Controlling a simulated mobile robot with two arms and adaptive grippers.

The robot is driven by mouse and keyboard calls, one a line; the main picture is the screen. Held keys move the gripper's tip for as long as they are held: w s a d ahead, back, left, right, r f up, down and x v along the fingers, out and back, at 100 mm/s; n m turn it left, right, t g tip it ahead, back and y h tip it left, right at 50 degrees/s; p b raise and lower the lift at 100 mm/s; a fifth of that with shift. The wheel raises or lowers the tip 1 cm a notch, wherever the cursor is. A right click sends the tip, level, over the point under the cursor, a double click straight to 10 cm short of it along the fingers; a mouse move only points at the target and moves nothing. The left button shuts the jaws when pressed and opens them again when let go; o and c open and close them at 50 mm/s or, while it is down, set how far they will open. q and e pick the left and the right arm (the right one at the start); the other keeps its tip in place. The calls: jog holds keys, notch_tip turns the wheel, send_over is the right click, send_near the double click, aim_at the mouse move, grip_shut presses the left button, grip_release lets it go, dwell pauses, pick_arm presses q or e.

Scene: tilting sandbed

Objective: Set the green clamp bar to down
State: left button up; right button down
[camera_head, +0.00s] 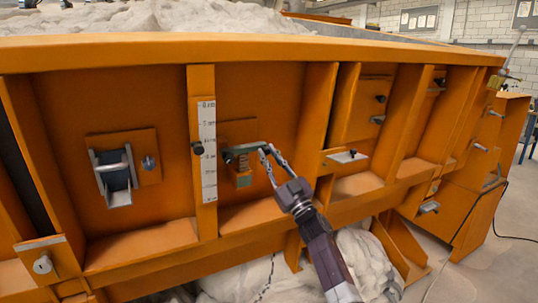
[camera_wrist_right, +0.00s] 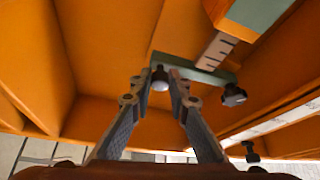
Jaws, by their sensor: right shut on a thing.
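The green clamp bar (camera_head: 243,149) is a short dark green bar on an orange plate in the middle bay of the sandbed's side, just right of the white scale. It lies nearly level, its right end slightly higher in the head view. In the right wrist view the clamp bar (camera_wrist_right: 205,72) runs across a ruled metal strip, with a dark knob (camera_wrist_right: 233,96) at one end. My right gripper (camera_head: 267,149) is at the bar's right end. Its fingers (camera_wrist_right: 159,78) are closed around a small rounded knob at that end. My left gripper is out of view.
A vertical white scale (camera_head: 208,150) on an orange rib stands just left of the bar. A metal latch (camera_head: 115,175) sits in the left bay. A small ledge with a bracket (camera_head: 346,157) is to the right. Orange ribs bound the bay; white sacks lie below.

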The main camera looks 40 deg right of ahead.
jog(key=shift+f, duration=0.2)
dwell(0.3)
jog(key=c, duration=1.8)
grip_release()
jog(key=v, duration=1.2)
jog(key=shift+a, duration=0.1)
